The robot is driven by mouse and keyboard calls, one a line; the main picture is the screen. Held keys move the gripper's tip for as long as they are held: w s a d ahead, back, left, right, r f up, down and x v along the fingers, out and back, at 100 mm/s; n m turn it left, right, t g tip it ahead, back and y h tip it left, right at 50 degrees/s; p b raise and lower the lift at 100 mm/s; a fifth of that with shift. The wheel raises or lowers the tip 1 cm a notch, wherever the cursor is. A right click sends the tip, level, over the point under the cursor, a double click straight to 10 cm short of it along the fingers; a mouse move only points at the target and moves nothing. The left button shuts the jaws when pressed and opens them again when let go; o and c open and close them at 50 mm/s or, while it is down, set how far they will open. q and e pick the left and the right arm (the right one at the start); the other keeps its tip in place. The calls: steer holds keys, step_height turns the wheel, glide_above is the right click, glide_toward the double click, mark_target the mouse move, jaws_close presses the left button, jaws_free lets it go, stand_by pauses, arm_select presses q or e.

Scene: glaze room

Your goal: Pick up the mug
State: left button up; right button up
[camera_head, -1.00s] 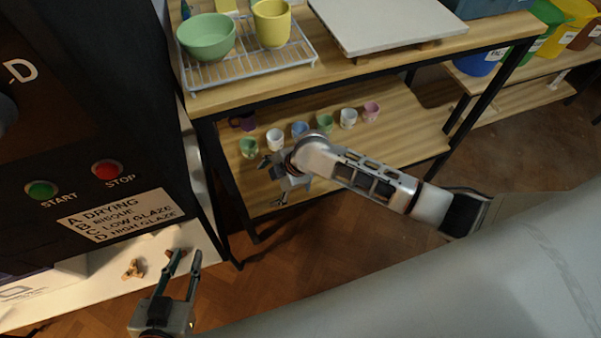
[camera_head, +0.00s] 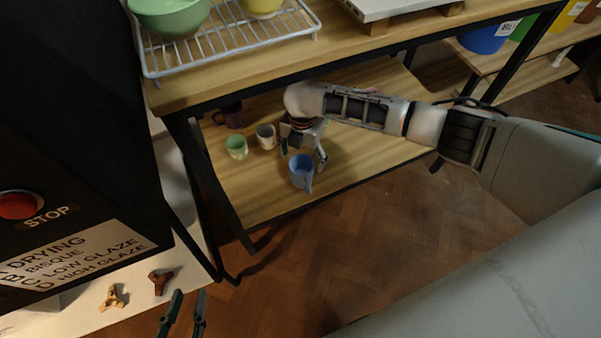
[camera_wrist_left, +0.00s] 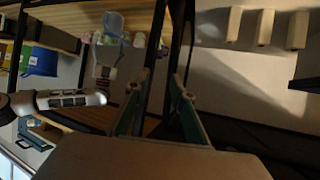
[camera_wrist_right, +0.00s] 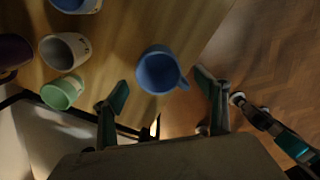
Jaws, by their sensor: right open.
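A blue mug (camera_head: 301,168) is on the lower wooden shelf near its front edge, its handle toward the lower right in the head view. My right gripper (camera_head: 303,152) is open above and behind it. In the right wrist view the blue mug (camera_wrist_right: 158,72) appears between and just beyond the spread fingertips of the right gripper (camera_wrist_right: 163,88); contact cannot be told. My left gripper (camera_head: 184,302) is low at the left, its fingers apart and empty. It also shows open in the left wrist view (camera_wrist_left: 160,82).
A green cup (camera_head: 236,147), a white cup (camera_head: 266,136) and a purple cup (camera_head: 231,116) stand left of my right gripper. Another blue cup (camera_wrist_right: 76,4) shows in the right wrist view. The upper shelf holds a wire rack (camera_head: 230,45). A dark kiln panel stands left.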

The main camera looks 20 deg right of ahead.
mark_target(300, 167)
steer(key=f+b, duration=0.1)
steer(key=f, duration=0.2)
steer(key=f+b, duration=0.1)
steer(key=f, duration=0.1)
steer(key=shift+s+a+f+b, duration=0.25)
steer(key=shift+f+b, duration=0.05)
steer(key=shift+f, duration=0.05)
steer(key=shift+w, duration=0.15)
steer(key=shift+w+r, duration=0.1)
steer(key=shift+r, duration=0.25)
arm_select(q)
steer(key=shift+w+d+r+n+t+h, duration=0.15)
steer(key=shift+d+r+n+h, duration=0.15)
steer(key=shift+d, duration=0.3)
steer(key=shift+w+d+r+n+t+h, duration=0.1)
steer(key=shift+d+r+n+t, duration=0.1)
steer(key=shift+d+n, duration=0.3)
arm_select(e)
steer(key=c, duration=1.4)
